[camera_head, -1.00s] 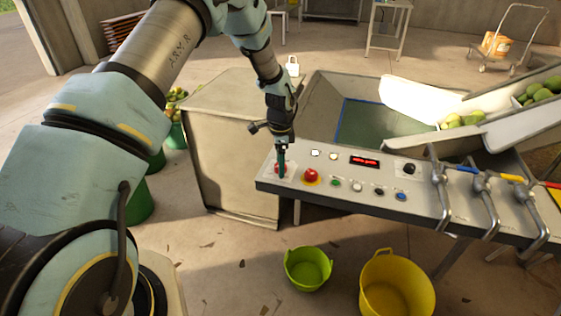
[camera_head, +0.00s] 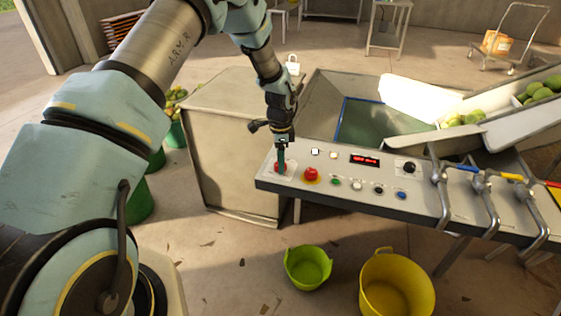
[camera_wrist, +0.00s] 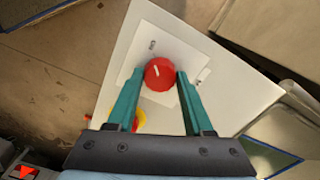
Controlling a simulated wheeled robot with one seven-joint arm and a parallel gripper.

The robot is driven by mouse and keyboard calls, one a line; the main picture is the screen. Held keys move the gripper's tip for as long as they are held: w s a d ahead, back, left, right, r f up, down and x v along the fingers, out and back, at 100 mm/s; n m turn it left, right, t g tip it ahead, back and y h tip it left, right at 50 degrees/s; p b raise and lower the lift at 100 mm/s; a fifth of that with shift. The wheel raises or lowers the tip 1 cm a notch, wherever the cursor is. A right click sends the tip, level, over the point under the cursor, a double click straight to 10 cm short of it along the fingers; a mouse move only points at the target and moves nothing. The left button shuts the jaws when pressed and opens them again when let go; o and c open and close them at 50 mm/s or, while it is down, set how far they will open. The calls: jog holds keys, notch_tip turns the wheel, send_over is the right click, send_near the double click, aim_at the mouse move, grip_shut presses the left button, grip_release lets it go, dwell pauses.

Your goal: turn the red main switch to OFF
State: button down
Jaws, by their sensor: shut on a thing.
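The red main switch (camera_wrist: 160,75) is a round red knob with a white pointer line, set on a white plate (camera_wrist: 138,60) at the left end of the control panel. The pointer tilts slightly left of straight up in the wrist view, toward a small label. A second small label lies right of the knob; I cannot read either one. My gripper (camera_wrist: 159,84) has one teal finger on each side of the knob and is shut on it. In the head view my gripper (camera_head: 281,168) comes down on the panel and partly hides the switch (camera_head: 276,167).
A red mushroom button (camera_head: 311,174) on a yellow base sits close right of the switch. Further right are small buttons, a lit red display (camera_head: 365,160), a black knob (camera_head: 409,167) and metal levers (camera_head: 482,203). A grey cabinet (camera_head: 232,150) stands behind left.

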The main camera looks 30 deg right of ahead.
jog(key=shift+n+b, duration=0.3)
jog(key=n+b, duration=0.2)
jog(key=n, duration=0.1)
jog(key=shift+f+n, duration=0.1)
jog(key=shift+n, duration=0.2)
jog(key=n+b, duration=0.2)
jog(key=n, duration=0.2)
jog(key=shift+n, duration=0.3)
jog(key=n+b, duration=0.1)
jog(key=n, duration=0.3)
jog(key=shift+n+b, duration=0.3)
jog(key=shift+b, duration=0.05)
jog(key=shift+n+b, duration=0.3)
jog(key=shift+n, duration=1.9)
jog(key=shift+c, duration=1.5)
grip_release()
